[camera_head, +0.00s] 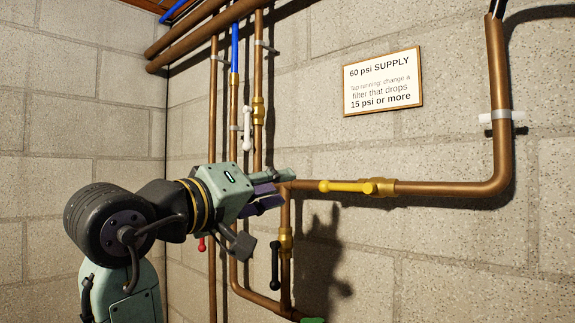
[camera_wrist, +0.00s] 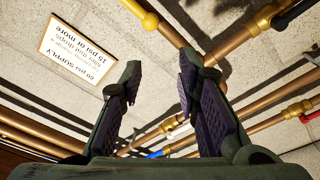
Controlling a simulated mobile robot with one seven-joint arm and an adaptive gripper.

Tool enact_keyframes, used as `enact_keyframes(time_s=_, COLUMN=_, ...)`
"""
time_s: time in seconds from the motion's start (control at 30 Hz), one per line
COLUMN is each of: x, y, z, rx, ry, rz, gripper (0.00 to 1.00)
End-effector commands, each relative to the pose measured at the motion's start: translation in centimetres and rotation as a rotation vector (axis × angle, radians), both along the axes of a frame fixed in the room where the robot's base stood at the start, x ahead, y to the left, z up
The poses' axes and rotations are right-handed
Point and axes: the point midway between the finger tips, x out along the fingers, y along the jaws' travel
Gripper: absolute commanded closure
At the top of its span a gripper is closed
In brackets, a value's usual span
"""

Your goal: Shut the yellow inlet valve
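The yellow inlet valve has a yellow lever (camera_head: 345,186) lying level along the horizontal copper pipe, with its brass body (camera_head: 383,187) at the lever's right end. In the wrist view the rounded free end of the yellow lever (camera_wrist: 149,20) shows at the top edge; the rest is cut off. My gripper (camera_head: 277,188) is just left of the lever's free end in the head view. In the wrist view my gripper (camera_wrist: 160,68) has its fingers spread, with nothing between them. I see no contact with the lever.
A white lever (camera_head: 247,130) stands upright on a pipe above my gripper. A supply sign (camera_head: 383,82) hangs above the yellow lever. The wall below the yellow lever is bare.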

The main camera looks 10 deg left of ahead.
Motion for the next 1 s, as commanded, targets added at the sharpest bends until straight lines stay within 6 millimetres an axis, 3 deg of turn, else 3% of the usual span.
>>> enact_keyframes(time_s=0.1, x=-0.5, y=-2.2, z=0.0, rx=0.033, ry=0.092, rz=-0.067, gripper=0.7)
enact_keyframes(time_s=0.27, x=0.0, y=-3.0, z=-0.3, rx=0.041, ry=0.113, rz=-0.082, gripper=0.7)
enact_keyframes(time_s=0.8, x=6.0, y=-7.3, z=-0.3, rx=0.04, ry=0.108, rz=-0.078, gripper=0.7)
enact_keyframes(time_s=1.0, x=5.9, y=-7.2, z=-0.4, rx=0.04, ry=0.108, rz=-0.077, gripper=0.84)
